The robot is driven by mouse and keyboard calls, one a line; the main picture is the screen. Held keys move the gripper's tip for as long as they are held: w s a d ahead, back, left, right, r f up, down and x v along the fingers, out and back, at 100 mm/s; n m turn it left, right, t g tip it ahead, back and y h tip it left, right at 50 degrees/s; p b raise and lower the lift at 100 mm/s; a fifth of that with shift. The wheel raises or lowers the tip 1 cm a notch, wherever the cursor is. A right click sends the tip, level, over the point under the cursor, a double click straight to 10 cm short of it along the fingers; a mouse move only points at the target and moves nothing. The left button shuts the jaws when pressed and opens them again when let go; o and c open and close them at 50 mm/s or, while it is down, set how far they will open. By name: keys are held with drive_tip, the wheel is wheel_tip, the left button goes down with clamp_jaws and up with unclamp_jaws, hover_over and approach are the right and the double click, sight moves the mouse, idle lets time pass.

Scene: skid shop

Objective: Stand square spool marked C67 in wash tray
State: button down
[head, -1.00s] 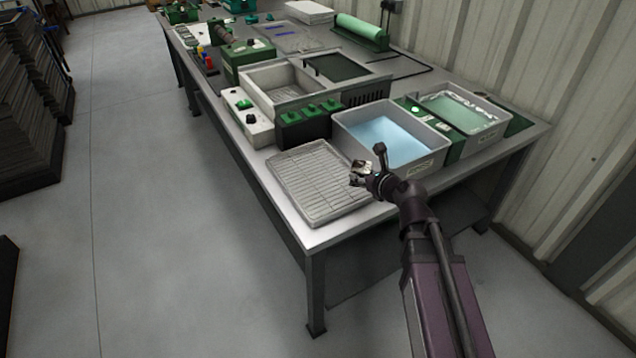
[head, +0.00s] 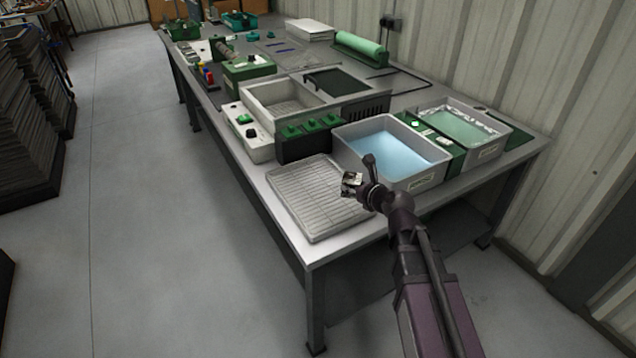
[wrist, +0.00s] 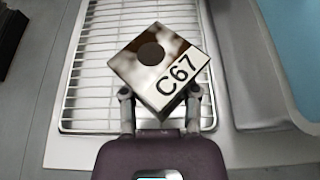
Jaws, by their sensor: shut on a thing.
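The square spool marked C67 (wrist: 160,66) is a metallic block with a dark round hole in its face and a white label reading C67. My gripper (wrist: 159,98) is shut on it, with one finger at each side of its lower part; the spool sits turned at an angle in the picture. In the head view the spool (head: 352,183) is held above the right side of the wire-rack tray. A grey tray with blue liquid (head: 343,148) stands just behind my gripper. Its front label is too small to read, so I cannot confirm it is the wash tray.
The wire-rack tray (head: 310,233) lies at the bench's near end. A tray of green liquid (head: 493,151) stands right of the blue one.

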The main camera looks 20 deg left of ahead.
drive_tip(key=b, duration=0.1)
hover_over(319, 188)
drive_tip(key=shift+a+f, duration=0.15)
drive_tip(key=shift+f, duration=0.4)
drive_tip(key=shift+f, duration=0.1)
drive_tip(key=shift+f+b, duration=1.7)
drive_tip(key=shift+b, duration=0.05)
drive_tip(key=shift+f, duration=0.15)
drive_tip(key=shift+c, duration=1.8)
unclamp_jaws()
drive_tip(key=shift+r, duration=0.2)
